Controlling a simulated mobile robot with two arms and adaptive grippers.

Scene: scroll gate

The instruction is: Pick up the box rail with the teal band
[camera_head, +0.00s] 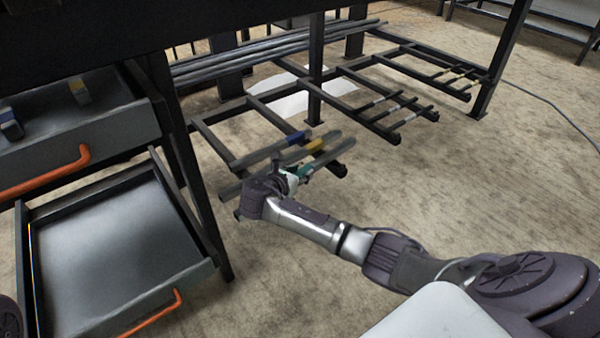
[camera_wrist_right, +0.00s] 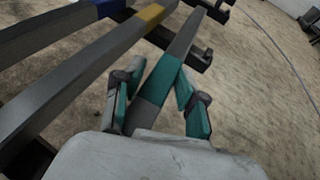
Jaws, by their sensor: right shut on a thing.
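The box rail with the teal band (camera_wrist_right: 182,45) is grey and lies at a slant between the fingers of my right gripper (camera_wrist_right: 157,88) in the right wrist view. The fingers, which also have teal parts, are closed around it at its teal band. In the head view the far end of this rail (camera_head: 334,153) shows beyond my right gripper (camera_head: 297,175), which hides the rest. A rail with a yellow band (camera_wrist_right: 98,62) lies right beside it, and a rail with a blue band (camera_wrist_right: 45,33) lies farther left. My left gripper is not in view.
The rails lie over a low dark rack (camera_head: 215,145). Other racks with thin rails (camera_head: 400,110) stand to the right. An open drawer (camera_head: 190,275) with an orange handle is at left, below another drawer (camera_head: 120,135). The floor at right is mostly clear.

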